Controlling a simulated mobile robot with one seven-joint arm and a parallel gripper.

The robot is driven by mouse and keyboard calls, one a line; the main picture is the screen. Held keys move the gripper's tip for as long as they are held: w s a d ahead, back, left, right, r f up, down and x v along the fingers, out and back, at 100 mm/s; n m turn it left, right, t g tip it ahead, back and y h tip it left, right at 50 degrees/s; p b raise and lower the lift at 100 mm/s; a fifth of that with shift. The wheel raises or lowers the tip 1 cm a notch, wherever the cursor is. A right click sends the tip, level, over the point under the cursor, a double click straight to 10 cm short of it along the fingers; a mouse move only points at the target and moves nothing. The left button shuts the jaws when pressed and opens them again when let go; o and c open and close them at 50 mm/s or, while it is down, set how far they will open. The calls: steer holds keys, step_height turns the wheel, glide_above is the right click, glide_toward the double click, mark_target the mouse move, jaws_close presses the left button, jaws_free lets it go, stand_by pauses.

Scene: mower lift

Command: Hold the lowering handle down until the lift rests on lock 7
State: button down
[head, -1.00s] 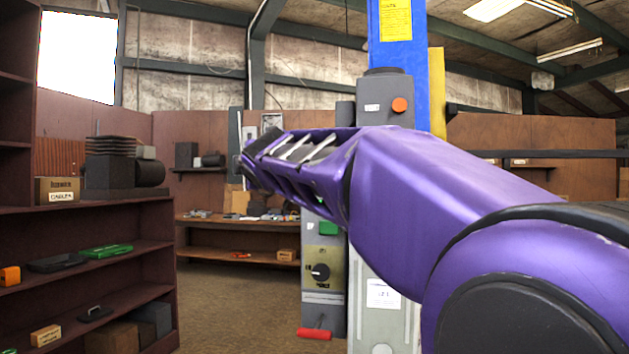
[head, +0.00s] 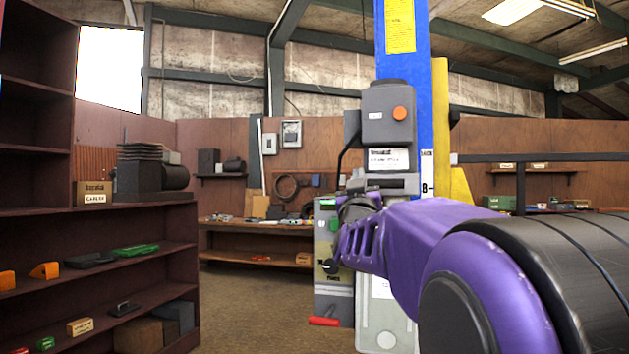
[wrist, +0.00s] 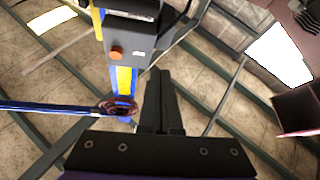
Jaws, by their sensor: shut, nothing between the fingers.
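A white scale strip (head: 427,175) on the post shows a mark that looks like 8. Below is a grey control box (head: 333,300) with a dark knob (head: 330,266). A red handle (head: 323,321) sticks out at its bottom and looks roughly level. My gripper (head: 352,205) is in front of the box's upper part, well above the red handle. In the wrist view its fingers (wrist: 160,95) are together and empty, below the power unit (wrist: 128,35).
A shelf unit (head: 100,253) with boxes and tools stands at the left. A workbench (head: 255,228) is at the back. The floor (head: 260,300) between them is clear. A dark horizontal rail (head: 540,157) extends right of the post.

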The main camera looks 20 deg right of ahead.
steer(key=s+d+m+h, duration=0.1)
steer(key=s+d+m+g+h, duration=0.1)
steer(key=d+f+m+h, duration=0.1)
steer(key=d+m, duration=0.1)
steer(key=shift+s+g+h, duration=0.3)
steer(key=shift+s, duration=0.1)
steer(key=shift+r, duration=0.1)
